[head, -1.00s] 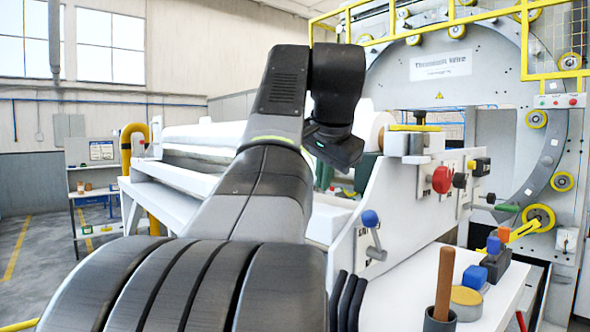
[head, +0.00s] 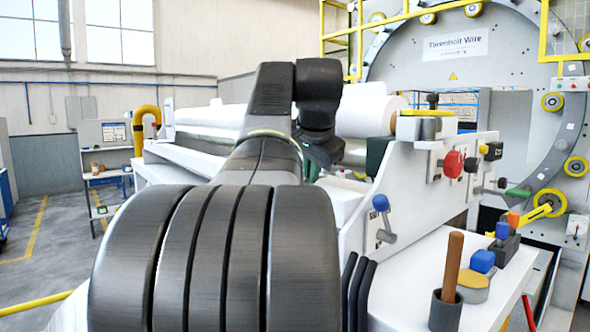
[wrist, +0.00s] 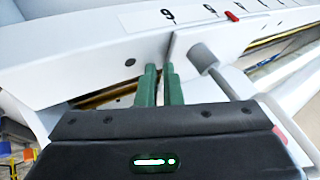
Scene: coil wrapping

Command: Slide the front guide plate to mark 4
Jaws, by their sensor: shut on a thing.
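In the wrist view my gripper (wrist: 160,70) shows two dark green fingers standing close together. They are shut on the edge of a white plate, which I take to be the front guide plate (wrist: 196,46); the held part is mostly hidden between the fingers. A grey round knob or rod (wrist: 203,57) sticks out of this plate.
A white side panel (head: 410,185) with a red knob (head: 453,164) and a blue-tipped lever (head: 381,203) stands right of my arm. A wooden-handled tool (head: 451,262) stands in a dark cup on the white bench. The big wrapping ring (head: 550,130) is behind. Floor is clear at left.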

